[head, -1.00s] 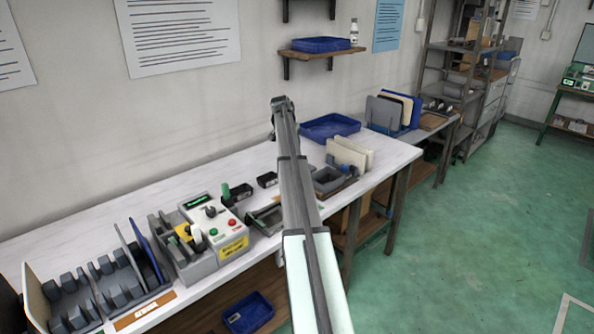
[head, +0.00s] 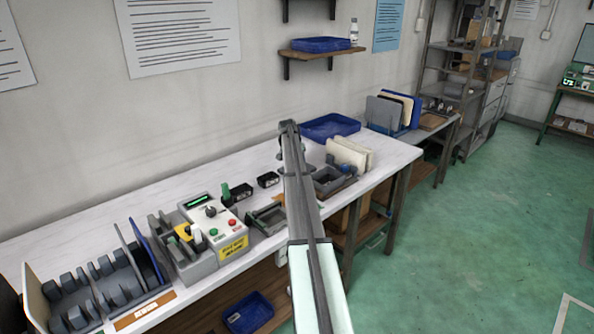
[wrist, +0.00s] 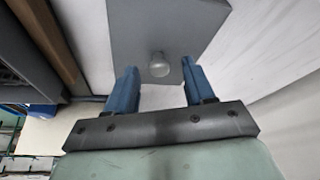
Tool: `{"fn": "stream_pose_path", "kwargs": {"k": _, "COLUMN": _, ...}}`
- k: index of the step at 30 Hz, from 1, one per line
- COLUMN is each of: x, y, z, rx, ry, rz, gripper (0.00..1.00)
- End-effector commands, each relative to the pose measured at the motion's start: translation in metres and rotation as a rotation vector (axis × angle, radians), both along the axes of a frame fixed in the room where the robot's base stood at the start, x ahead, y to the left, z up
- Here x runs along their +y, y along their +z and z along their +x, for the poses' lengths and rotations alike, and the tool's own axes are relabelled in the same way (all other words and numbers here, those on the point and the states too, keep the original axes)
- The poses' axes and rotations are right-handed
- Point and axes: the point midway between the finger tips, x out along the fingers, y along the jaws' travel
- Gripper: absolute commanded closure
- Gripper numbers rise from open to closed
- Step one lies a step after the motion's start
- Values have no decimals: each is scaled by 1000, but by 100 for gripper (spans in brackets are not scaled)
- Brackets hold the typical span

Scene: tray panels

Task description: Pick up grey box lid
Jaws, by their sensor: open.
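My gripper (wrist: 158,70) is open, with one blue finger on each side of the knob. The knob appears between the fingertips; I cannot tell how much height separates them, and no finger visibly grips it. In the head view my arm hides the lid and most of the gripper.
A grey open box (head: 328,180) stands right of my arm, with upright cream panels (head: 350,155) beside it. A blue tray (head: 330,126) lies behind. Small black blocks (head: 268,180) and a control box (head: 215,228) are to the left. The bench's back left is clear.

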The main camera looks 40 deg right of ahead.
Motion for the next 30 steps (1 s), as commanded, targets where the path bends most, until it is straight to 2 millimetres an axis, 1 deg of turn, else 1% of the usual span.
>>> {"fn": "stream_pose_path", "kwargs": {"k": 1, "x": -2, "y": -5, "z": 1, "rx": 0, "ry": 0, "rz": 0, "gripper": 47}}
{"fn": "stream_pose_path", "kwargs": {"k": 3, "x": -3, "y": -8, "z": 2, "rx": -1, "ry": 0, "rz": 0, "gripper": 47}}
{"fn": "stream_pose_path", "kwargs": {"k": 9, "x": -3, "y": -8, "z": 1, "rx": -1, "ry": 0, "rz": -1, "gripper": 47}}
{"fn": "stream_pose_path", "kwargs": {"k": 25, "x": -3, "y": -8, "z": 1, "rx": -1, "ry": 0, "rz": 0, "gripper": 98}}
{"fn": "stream_pose_path", "kwargs": {"k": 26, "x": -3, "y": -8, "z": 1, "rx": -1, "ry": 0, "rz": 0, "gripper": 100}}
{"fn": "stream_pose_path", "kwargs": {"k": 30, "x": -3, "y": -7, "z": 1, "rx": -1, "ry": 0, "rz": -1, "gripper": 100}}
